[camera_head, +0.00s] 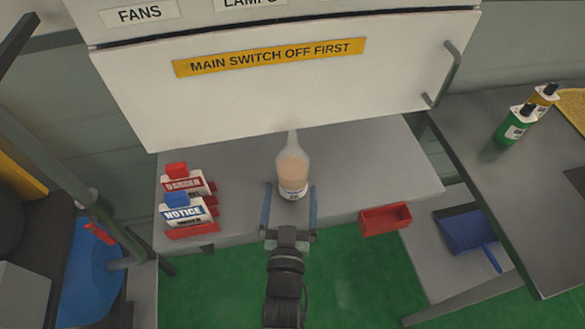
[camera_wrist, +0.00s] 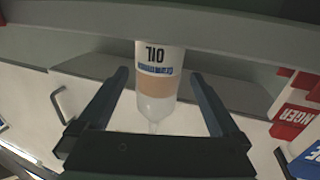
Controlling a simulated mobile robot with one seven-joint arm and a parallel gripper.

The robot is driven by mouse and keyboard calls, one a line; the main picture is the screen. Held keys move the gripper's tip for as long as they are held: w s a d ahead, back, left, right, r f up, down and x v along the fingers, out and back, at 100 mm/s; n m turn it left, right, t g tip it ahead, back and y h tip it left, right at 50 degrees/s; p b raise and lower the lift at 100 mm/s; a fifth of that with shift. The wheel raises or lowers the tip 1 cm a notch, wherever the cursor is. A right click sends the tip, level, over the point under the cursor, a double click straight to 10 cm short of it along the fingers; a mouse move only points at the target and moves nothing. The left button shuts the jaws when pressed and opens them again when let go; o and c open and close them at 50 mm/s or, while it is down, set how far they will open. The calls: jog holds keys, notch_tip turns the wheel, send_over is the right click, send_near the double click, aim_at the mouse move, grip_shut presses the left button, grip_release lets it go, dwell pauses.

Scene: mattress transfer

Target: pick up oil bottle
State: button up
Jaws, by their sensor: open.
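The oil bottle (camera_head: 292,172) stands upright on the grey shelf below the white cabinet. It is clear with an amber-beige filling, a tapered spout and a white label. In the wrist view the oil bottle (camera_wrist: 157,85) appears upside down, with "OIL" on its label, between the two fingers. My gripper (camera_head: 290,192) is open, one finger on each side of the bottle's lower part. In the wrist view the gripper (camera_wrist: 158,82) shows a gap on both sides of the bottle.
Red and blue "DANGER" and "NOTICE" tags (camera_head: 184,203) stand left on the shelf (camera_head: 350,160). A red bin (camera_head: 385,219) sits at the shelf's front right. A blue dustpan (camera_head: 466,230) and green and yellow bottles (camera_head: 514,125) are farther right. The cabinet (camera_head: 270,85) hangs close above.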

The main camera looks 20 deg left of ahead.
aim_at(293, 174)
jog(key=x, duration=0.2)
jog(key=r+p+x, duration=0.1)
jog(key=x, duration=0.1)
jog(key=shift+w, duration=0.1)
jog(key=shift+w+a, duration=0.15)
jog(key=shift+w, duration=0.4)
jog(key=shift+c, duration=0.2)
jog(key=c, duration=1.4)
grip_shut()
jog(key=shift+r, duration=0.1)
